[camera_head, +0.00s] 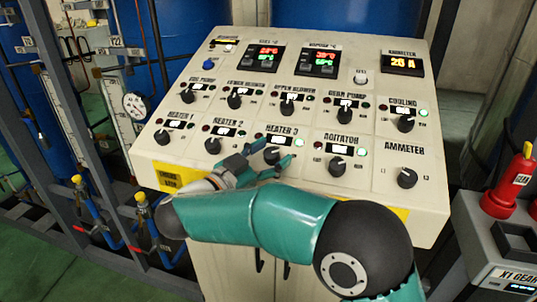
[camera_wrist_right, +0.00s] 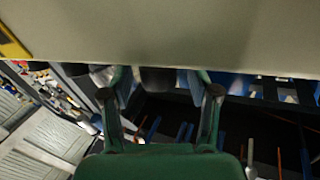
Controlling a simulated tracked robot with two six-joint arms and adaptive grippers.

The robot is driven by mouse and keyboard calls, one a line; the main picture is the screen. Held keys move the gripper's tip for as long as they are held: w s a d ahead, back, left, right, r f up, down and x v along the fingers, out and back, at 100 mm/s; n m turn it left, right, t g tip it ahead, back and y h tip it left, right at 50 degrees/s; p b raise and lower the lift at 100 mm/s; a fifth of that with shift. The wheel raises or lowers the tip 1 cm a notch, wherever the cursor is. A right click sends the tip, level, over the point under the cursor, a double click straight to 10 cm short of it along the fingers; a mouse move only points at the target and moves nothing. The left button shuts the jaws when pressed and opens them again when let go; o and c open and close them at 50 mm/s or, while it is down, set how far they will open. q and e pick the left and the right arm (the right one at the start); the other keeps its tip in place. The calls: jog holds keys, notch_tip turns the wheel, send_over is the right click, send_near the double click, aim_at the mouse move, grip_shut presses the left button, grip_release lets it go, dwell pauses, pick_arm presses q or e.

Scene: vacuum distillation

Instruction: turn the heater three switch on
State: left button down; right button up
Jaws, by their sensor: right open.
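The heater three switch (camera_head: 272,156) is a round black knob in the lower row of the cream control panel, under the "HEATER 3" label. My right gripper (camera_head: 267,160) is at this knob, its green fingers open on either side of it. In the right wrist view, the dark knob (camera_wrist_right: 158,80) shows between the two spread fingertips (camera_wrist_right: 161,93). I cannot tell whether the fingers touch it. The knob's pointer direction is unclear. A green lamp (camera_head: 299,142) is at the right of its label. My left gripper is not in view.
The heater two knob (camera_head: 213,146) is to the left and the agitator knob (camera_head: 337,166) to the right. The blower knobs (camera_head: 287,107) are in the row above. A red bottle (camera_head: 507,185) stands on a machine at the right.

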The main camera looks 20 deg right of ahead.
jog(key=v, duration=0.7)
jog(key=shift+a, duration=0.2)
jog(key=shift+f, duration=0.15)
